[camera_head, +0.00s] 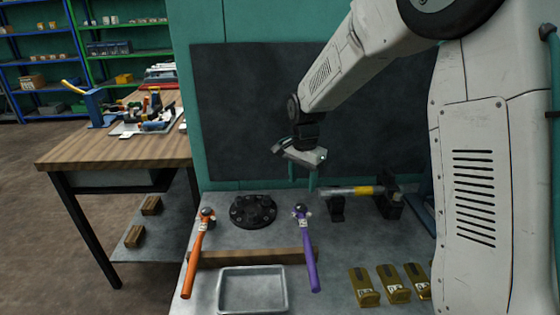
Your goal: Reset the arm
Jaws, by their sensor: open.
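My gripper (301,181) hangs from the wrist of my white arm, in front of the dark back panel. It is open, and I see nothing between its fingers. It is above the metal bench top, apart from the tools below it. My arm comes in from the upper right and reaches down to the left. The exact gap between the fingers is small and dark in this view.
On the bench (335,255) are an orange-handled hammer (194,262), a purple-handled hammer (310,258), a black round part (253,211), a metal tray (253,292), a yellow-banded hammer (355,190) on a stand and several brass blocks (364,288). A wooden table (120,152) stands left.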

